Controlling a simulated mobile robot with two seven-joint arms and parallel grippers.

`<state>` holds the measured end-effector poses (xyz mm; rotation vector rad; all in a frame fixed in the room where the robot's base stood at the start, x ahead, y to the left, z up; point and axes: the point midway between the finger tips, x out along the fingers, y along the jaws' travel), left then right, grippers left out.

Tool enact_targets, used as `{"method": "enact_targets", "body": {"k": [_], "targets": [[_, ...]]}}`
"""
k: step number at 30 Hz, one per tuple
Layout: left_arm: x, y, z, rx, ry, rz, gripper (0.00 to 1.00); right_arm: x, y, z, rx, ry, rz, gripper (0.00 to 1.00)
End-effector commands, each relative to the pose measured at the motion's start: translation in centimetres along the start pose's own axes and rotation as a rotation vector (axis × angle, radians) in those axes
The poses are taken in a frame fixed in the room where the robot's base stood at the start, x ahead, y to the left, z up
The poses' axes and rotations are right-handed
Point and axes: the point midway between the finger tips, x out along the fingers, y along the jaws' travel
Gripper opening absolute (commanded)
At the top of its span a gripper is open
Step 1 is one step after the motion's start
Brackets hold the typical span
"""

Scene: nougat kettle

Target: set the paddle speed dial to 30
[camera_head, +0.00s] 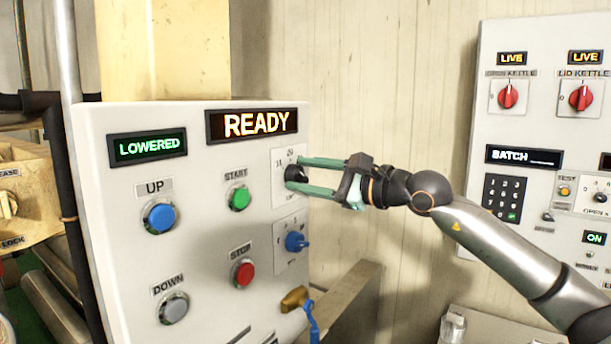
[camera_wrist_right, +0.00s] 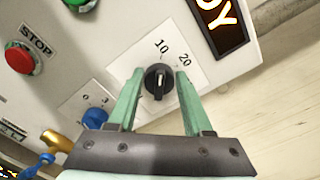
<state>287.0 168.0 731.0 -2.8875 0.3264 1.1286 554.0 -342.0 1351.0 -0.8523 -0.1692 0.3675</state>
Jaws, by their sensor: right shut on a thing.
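A black dial (camera_wrist_right: 157,84) with a white pointer line sits on a white plate (camera_wrist_right: 180,52) marked 10 and 20 in the right wrist view. Other marks on the plate are hidden or too small to read. The pointer line runs roughly up and down in that view; I cannot tell which number it indicates. In the head view the dial (camera_head: 293,174) is at the right side of the panel. My right gripper (camera_head: 299,174) is shut on the dial, with one green finger on each side. My left gripper is not in view.
A blue knob (camera_head: 296,241) is just below the dial. Green START (camera_head: 239,198) and red STOP (camera_head: 243,273) buttons are to the left. The lit display (camera_head: 251,123) reads READY. A brass valve (camera_head: 294,299) juts out below. A second panel (camera_head: 530,130) stands at right.

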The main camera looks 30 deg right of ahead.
Motion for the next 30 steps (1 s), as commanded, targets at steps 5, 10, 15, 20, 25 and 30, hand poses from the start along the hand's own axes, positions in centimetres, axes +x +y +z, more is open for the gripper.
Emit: {"method": "enact_targets", "body": {"k": [5, 10, 15, 20, 25, 30], "targets": [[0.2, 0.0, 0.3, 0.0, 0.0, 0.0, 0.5, 0.0, 0.0, 0.0, 0.05, -0.001, -0.001, 0.0], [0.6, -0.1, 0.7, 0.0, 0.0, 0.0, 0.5, 0.0, -0.1, -0.1, 0.153, -0.002, -0.001, 0.0], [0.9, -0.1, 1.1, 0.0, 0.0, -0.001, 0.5, 0.1, -0.1, -0.1, 0.3, -0.001, 0.0, 0.0], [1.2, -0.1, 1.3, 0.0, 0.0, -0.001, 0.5, 0.1, -0.3, -0.1, 0.455, -0.001, 0.0, 0.0], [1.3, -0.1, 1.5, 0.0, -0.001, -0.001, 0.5, 0.1, -0.5, -0.1, 0.615, -0.002, 0.0, 0.0], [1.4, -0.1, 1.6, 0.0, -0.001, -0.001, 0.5, 0.0, -0.7, -0.3, 0.775, -0.001, 0.0, 0.0]]}}
